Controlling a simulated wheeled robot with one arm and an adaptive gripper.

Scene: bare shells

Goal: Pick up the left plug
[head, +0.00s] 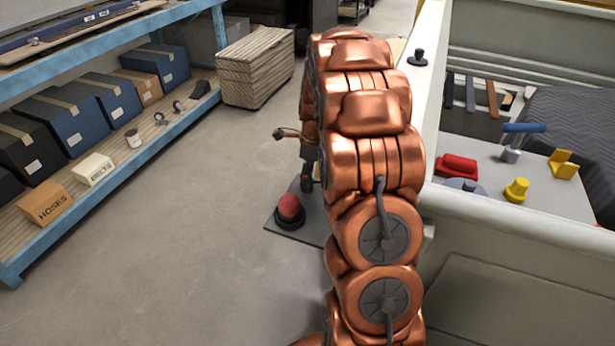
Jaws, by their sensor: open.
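Several plug-like things show, and I cannot tell for certain which is the left plug. A red domed piece with a black ring (289,207) sits furthest left, upright on a dark grey plate (308,231) low near the floor. A small black knobbed piece (418,58) stands on the pale wall top at the back. A yellow stepped piece (516,190) stands on the grey surface at right. My copper arm fills the middle. Dark parts at its far left side look like my gripper (307,172), open, mostly hidden by the arm, above and behind the red piece.
A blue-framed shelf (150,140) with boxes runs along the left. A wooden crate (257,65) stands at the back. A pale walled enclosure (530,215) at right holds a red block, a blue-handled tool and a yellow bracket. The floor between shelf and arm is clear.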

